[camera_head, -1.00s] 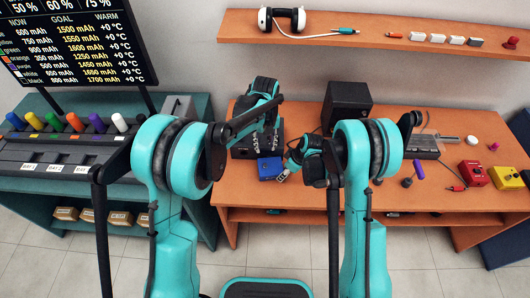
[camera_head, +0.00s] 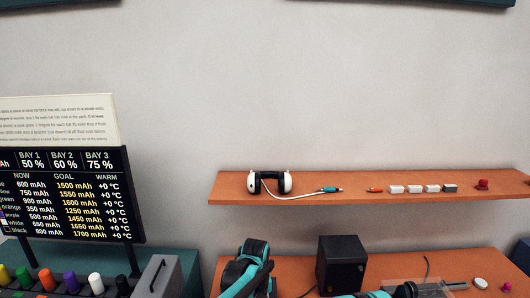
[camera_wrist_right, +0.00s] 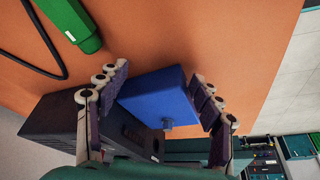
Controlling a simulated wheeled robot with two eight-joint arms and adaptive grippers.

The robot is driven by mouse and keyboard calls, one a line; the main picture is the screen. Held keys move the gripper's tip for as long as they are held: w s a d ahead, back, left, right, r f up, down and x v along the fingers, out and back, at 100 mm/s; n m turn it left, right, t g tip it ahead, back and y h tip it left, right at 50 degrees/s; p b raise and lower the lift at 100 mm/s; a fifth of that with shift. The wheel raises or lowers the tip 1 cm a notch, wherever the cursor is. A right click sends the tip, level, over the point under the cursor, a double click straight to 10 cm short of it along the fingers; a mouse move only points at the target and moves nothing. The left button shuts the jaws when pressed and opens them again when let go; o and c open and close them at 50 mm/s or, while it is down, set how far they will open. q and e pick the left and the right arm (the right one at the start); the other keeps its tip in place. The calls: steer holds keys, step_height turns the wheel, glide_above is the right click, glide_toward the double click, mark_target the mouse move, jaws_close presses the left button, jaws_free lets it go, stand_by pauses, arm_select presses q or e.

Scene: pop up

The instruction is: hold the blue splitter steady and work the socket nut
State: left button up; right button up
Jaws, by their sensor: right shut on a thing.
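In the right wrist view the blue splitter (camera_wrist_right: 155,92) is a small blue box with a short round stub on its lower face. My right gripper (camera_wrist_right: 160,98) is around it, with one finger on each side, shut on it. I cannot tell whether the stub is the socket nut. The splitter is out of the head view. There, part of my left arm shows at the bottom edge, but its gripper fingers are not in view.
A dark box (camera_wrist_right: 62,122) lies close to the splitter. A green object (camera_wrist_right: 72,22) and a black cable (camera_wrist_right: 38,45) are on the orange bench (camera_wrist_right: 235,45). In the head view, a shelf (camera_head: 370,188) carries headphones (camera_head: 270,183); a black cube (camera_head: 341,262) stands below.

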steer(key=v, duration=1.2)
steer(key=shift+w, duration=0.1)
